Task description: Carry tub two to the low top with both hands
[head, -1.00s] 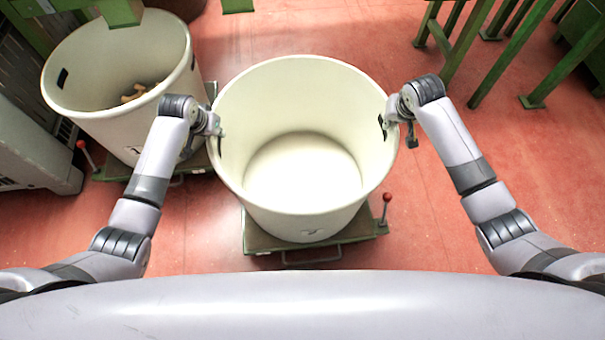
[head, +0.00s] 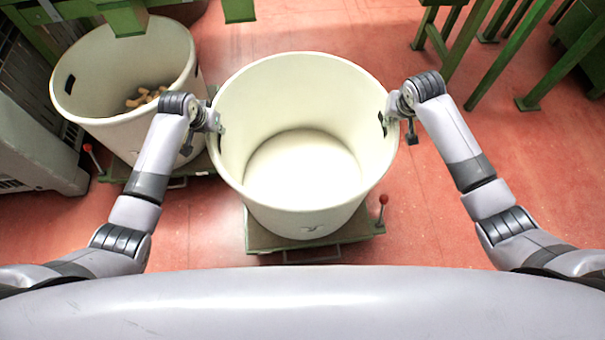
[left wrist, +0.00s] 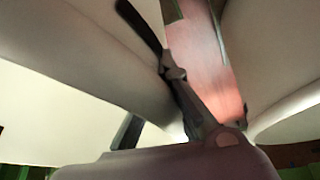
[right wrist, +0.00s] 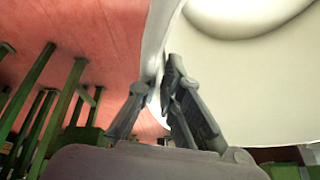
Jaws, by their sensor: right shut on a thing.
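Tub two (head: 303,215) is a big cream round tub with a dark number on its front, upright and empty inside. It is at the middle of the head view, above a green wheeled platform (head: 262,238). My left gripper (head: 217,124) is at its left rim, with the tub wall between its fingers (left wrist: 150,105). My right gripper (head: 391,118) is shut on the right rim by a dark handle slot; the right wrist view shows its fingers (right wrist: 165,95) around the wall. The fingertips are partly hidden by the rim.
A second cream tub (head: 95,112) with several corks (head: 145,97) stands close on the left. A grey cabinet (head: 35,140) is beyond it. Green table legs (head: 480,50) stand at the upper right. Red floor (head: 440,215) is free at the right.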

